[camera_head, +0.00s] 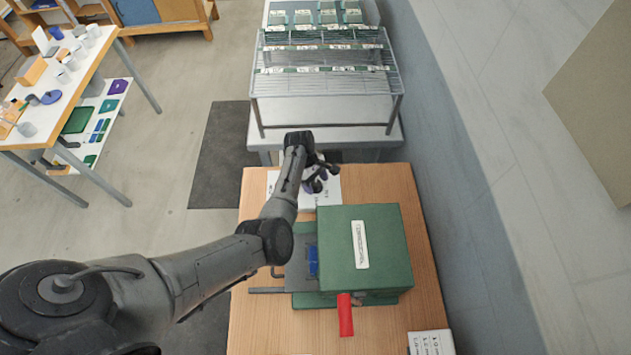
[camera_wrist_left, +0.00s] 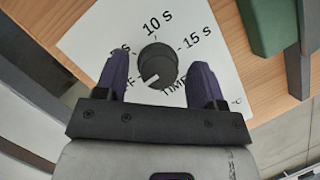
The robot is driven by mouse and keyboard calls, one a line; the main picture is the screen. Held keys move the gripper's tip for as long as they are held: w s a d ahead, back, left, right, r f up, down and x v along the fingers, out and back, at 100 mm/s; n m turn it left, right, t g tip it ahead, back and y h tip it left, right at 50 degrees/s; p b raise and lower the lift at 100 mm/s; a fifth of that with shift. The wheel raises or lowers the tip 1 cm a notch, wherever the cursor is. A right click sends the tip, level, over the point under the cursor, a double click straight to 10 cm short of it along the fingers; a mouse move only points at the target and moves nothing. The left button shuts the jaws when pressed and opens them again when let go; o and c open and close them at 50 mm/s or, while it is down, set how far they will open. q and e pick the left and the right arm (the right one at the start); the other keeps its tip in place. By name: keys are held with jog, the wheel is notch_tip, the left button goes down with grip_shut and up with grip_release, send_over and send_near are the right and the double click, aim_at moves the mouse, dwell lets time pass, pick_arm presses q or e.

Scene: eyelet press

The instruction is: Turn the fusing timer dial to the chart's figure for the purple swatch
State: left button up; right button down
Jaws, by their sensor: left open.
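The timer dial (camera_wrist_left: 157,65) is a dark round knob on a white plate (camera_wrist_left: 95,35) printed with 10 s, 15 s and a partly hidden figure at left. Its white mark points down-left, near partly covered lettering ending in F. My left gripper (camera_wrist_left: 160,75) is open, its purple fingers on either side of the dial; I cannot tell if they touch it. In the head view the left gripper (camera_head: 318,178) is over the white plate (camera_head: 325,197) and hides the dial. A white card with print (camera_head: 430,343) lies at lower right, too small to read. My right gripper is not in view.
A green press (camera_head: 385,245) with a red handle (camera_head: 345,315) and a blue piece (camera_head: 312,261) stands on the wooden table (camera_head: 262,330) near the plate. A wire rack (camera_head: 325,75) stands behind. A side table (camera_head: 92,62) at left has a purple piece (camera_head: 118,87) below.

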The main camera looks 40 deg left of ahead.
pick_arm(q)
jog(key=c, duration=0.9)
jog(key=shift+m, duration=0.3)
jog(key=shift+r+m+g+p, duration=0.1)
jog(key=shift+m+g+p, duration=0.3)
jog(key=shift+m+p, duration=0.25)
jog(key=m+g, duration=0.1)
jog(key=m, duration=0.1)
jog(key=shift+w+m, duration=0.1)
jog(key=shift+m, duration=0.25)
jog(key=m+g+y, duration=0.1)
jog(key=m, duration=0.2)
jog(key=shift+m+g+y, duration=0.4)
jog(key=shift+m+y, duration=0.2)
jog(key=shift+m, duration=1.4)
jog(key=shift+d, duration=0.1)
